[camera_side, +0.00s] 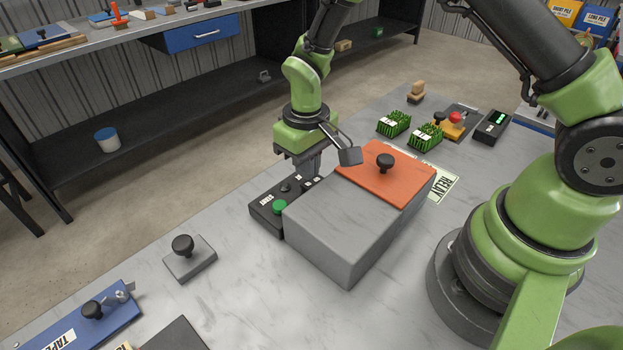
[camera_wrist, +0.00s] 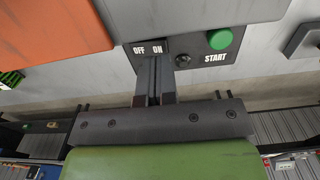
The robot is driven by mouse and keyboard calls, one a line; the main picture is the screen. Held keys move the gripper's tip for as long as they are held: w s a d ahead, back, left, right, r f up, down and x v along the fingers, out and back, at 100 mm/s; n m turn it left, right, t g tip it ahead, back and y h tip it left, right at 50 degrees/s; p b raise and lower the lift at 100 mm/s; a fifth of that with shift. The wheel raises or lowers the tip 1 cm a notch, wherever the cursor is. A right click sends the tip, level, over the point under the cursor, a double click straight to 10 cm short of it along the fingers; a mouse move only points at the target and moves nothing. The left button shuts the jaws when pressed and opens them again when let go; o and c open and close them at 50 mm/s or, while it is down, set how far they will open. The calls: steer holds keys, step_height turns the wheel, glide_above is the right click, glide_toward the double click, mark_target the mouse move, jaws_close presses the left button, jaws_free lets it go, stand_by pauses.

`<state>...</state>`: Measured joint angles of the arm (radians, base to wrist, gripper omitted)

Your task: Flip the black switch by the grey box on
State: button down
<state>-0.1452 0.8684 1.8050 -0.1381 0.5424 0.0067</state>
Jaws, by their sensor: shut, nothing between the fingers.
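The grey box (camera_side: 335,230) stands on the bench with an orange lid (camera_side: 368,180) on its far part. A dark control panel (camera_side: 262,212) lies along its left side, with a green START button (camera_side: 279,207). In the wrist view the panel (camera_wrist: 207,52) shows OFF and ON labels, a small round dark part (camera_wrist: 182,61) and the green button (camera_wrist: 220,39). My gripper (camera_side: 308,175) points down over the panel's far end. In the wrist view its shut, empty fingers (camera_wrist: 155,62) are just below the OFF and ON labels. The black switch is hidden, and contact cannot be told.
Green turf pieces (camera_side: 394,123) and a red-button device (camera_side: 455,120) stand beyond the box. A grey block with a black knob (camera_side: 189,257) and a blue TAPE plate (camera_side: 75,328) lie at front left.

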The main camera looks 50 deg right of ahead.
steer(key=shift+f, duration=1.3)
stand_by(0.8)
steer(key=shift+r, duration=3.55)
step_height(320, 180, up, 9)
steer(key=m+t, duration=0.1)
steer(key=t, duration=0.1)
glide_above(307, 185)
steer(key=s+d, duration=0.1)
steer(key=s, duration=0.1)
steer(key=s+r+m+t+y, duration=0.1)
steer(key=s+r+t, duration=0.1)
steer(key=s+r, duration=0.3)
steer(key=s+d+r+m+t+y, duration=0.1)
steer(key=s+r+m+t, duration=0.1)
steer(key=s+r, duration=0.4)
steer(key=s+t, duration=0.1)
steer(key=s, duration=0.4)
steer(key=shift+r, duration=0.2)
